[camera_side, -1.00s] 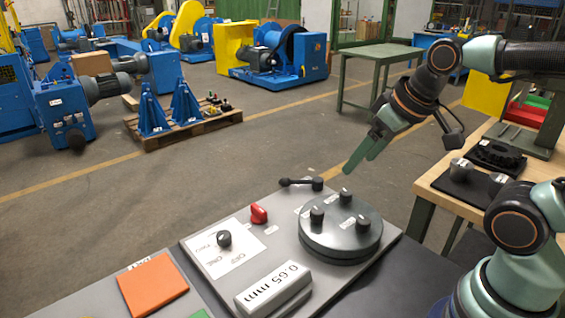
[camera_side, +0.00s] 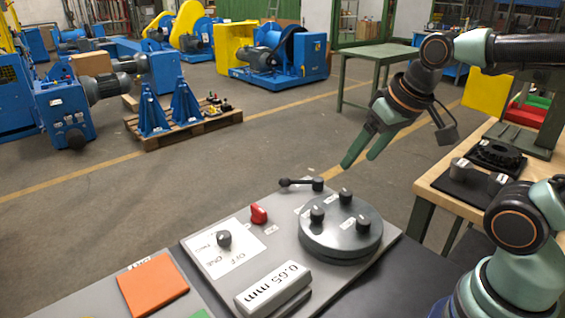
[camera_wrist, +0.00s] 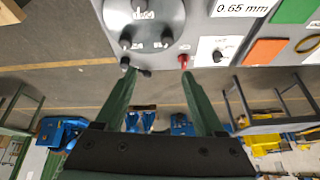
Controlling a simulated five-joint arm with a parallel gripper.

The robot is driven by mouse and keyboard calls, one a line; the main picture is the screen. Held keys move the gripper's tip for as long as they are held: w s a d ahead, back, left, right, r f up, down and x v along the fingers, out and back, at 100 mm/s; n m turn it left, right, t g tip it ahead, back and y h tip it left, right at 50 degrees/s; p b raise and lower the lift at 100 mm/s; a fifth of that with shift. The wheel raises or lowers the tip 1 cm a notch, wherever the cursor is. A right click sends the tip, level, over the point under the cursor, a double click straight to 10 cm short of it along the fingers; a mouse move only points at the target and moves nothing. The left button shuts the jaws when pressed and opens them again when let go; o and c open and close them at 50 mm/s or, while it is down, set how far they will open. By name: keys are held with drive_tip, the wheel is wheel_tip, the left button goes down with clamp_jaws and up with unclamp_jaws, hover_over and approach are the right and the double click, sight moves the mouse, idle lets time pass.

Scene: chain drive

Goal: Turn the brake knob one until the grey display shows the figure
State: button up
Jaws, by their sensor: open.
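The grey display block (camera_side: 273,289) at the panel's front reads "0.65 mm"; it also shows in the wrist view (camera_wrist: 240,8). A black knob (camera_side: 224,239) sits on a white dial plate with OFF and other marks. My gripper (camera_side: 357,162) is open and empty, above and behind the disc. Its fingers (camera_wrist: 158,74) are apart in the wrist view.
A red knob (camera_side: 259,213) and a black lever (camera_side: 300,183) stand on the panel (camera_side: 215,272) near the disc. An orange pad (camera_side: 152,288) lies left. A wooden bench (camera_side: 436,177) with dark parts stands right. The air around my gripper is clear.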

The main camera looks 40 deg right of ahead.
drive_tip(key=w+d+m+g, duration=0.2)
drive_tip(key=w+d+m, duration=0.15)
drive_tip(key=m, duration=0.65)
drive_tip(key=m+g, duration=0.3)
drive_tip(key=m, duration=1)
approach(346, 192)
wheel_tip(346, 192, down, 9)
drive_tip(key=shift+w+d+r, duration=0.1)
drive_tip(key=shift+r, duration=0.05)
clamp_jaws()
